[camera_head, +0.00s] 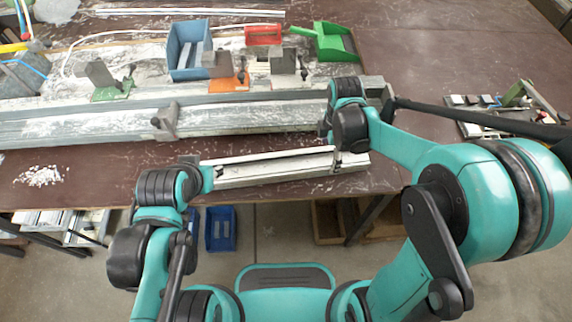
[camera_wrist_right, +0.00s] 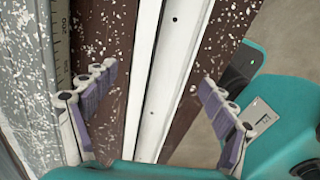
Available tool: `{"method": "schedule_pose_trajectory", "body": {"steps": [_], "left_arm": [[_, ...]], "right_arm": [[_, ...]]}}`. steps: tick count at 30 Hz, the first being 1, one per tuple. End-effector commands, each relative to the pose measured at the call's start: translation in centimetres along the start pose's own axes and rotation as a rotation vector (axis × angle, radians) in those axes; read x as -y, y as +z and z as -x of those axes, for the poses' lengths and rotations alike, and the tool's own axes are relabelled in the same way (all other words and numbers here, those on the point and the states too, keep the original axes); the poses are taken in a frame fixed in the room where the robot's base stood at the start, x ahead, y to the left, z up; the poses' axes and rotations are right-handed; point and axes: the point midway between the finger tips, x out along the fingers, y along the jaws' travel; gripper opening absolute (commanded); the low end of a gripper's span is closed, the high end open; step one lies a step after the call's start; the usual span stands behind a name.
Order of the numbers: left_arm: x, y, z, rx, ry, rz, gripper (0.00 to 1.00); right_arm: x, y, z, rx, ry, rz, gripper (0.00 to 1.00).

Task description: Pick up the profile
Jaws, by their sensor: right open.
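A long pale grey-white profile (camera_head: 285,172) lies along the front edge of the brown table, running left to right. In the right wrist view the profile (camera_wrist_right: 180,65) runs lengthwise between the fingers, with a white strip and a grey channelled side. My right gripper (camera_wrist_right: 157,78) is open, its purple-padded fingers on either side of the profile with gaps to it. In the head view my right gripper (camera_head: 336,155) is over the profile's right part, partly hidden by its wrist. My left gripper (camera_head: 208,168) is at the profile's left end; its fingers are mostly hidden.
A long grey clamp rail (camera_head: 100,122) lies behind the profile, with a clamp block (camera_head: 166,120) on it. White shavings (camera_head: 40,176) lie at left. The table's right side has bare room.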

Motion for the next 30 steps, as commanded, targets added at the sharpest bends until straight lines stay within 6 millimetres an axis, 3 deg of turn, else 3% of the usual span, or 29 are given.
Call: {"method": "schedule_pose_trajectory", "body": {"steps": [1, 9, 10, 25, 30], "left_arm": [[0.0, 0.0, 0.0, 0.000, 0.000, 0.000, 0.31], [0.0, 0.0, 0.0, 0.000, 0.000, 0.000, 0.31], [0.0, 0.0, 0.0, 0.000, 0.000, 0.000, 0.31], [0.0, 0.0, 0.0, 0.000, 0.000, 0.000, 0.31], [0.0, -0.3, 0.4, 0.000, 0.000, 0.000, 0.31]], "right_arm": [[0.0, 0.0, 0.0, 0.000, 0.000, 0.000, 0.74], [0.1, 0.0, 0.0, 0.000, -0.001, 0.000, 0.03], [0.1, 0.0, 0.0, 0.000, -0.001, 0.000, 0.00], [0.3, -0.1, -0.1, -0.001, -0.004, 0.001, 0.00], [0.2, 0.0, 0.9, -0.001, -0.004, 0.001, 0.00]]}}
